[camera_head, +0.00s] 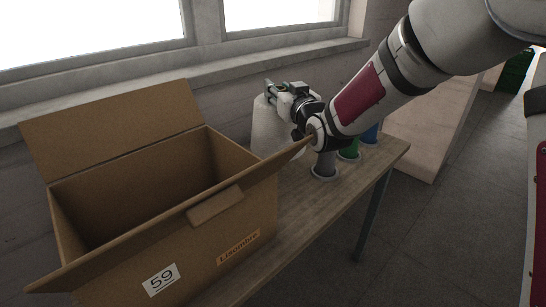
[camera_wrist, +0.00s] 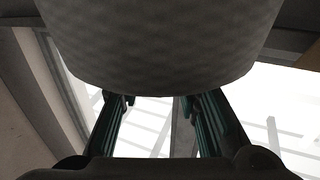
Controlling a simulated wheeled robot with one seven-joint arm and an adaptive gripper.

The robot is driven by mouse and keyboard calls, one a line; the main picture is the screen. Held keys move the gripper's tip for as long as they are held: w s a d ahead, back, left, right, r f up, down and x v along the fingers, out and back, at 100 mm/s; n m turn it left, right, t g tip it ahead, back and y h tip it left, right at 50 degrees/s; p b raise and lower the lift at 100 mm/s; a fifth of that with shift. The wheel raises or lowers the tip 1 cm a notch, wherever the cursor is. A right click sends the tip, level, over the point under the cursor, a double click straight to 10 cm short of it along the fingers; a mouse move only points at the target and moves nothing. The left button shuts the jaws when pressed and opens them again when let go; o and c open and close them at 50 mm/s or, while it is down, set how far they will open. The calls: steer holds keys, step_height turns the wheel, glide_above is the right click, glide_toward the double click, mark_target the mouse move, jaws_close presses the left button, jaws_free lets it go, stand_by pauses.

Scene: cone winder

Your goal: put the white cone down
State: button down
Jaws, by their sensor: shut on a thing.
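The white cone (camera_head: 270,132) is upright behind the right end of the cardboard box, with its lower part hidden by the box flap. My gripper (camera_head: 272,92) is at the top of the cone and is shut on it. I cannot tell whether the cone's base touches the table.
An open, empty-looking cardboard box (camera_head: 240,250) stands on the wooden table (camera_head: 310,212) at the left. A grey cone (camera_head: 325,165), a green cone (camera_head: 349,150) and a blue cone (camera_head: 370,134) stand in a row at the right. Table between box and grey cone is bare. A windowed wall runs behind.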

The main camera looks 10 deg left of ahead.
mark_target(289, 132)
steer(key=shift+f+b, duration=0.65)
steer(key=shift+f, duration=3.75)
steer(key=c, duration=1.2)
jaws_free()
steer(key=shift+f, duration=0.15)
steer(key=shift+s+d, duration=0.15)
steer(key=shift+s, duration=0.05)
steer(key=v, duration=1.1)
steer(key=shift+s+d+p, duration=0.15)
steer(key=shift+s+p, duration=0.1)
steer(key=shift+p, duration=0.05)
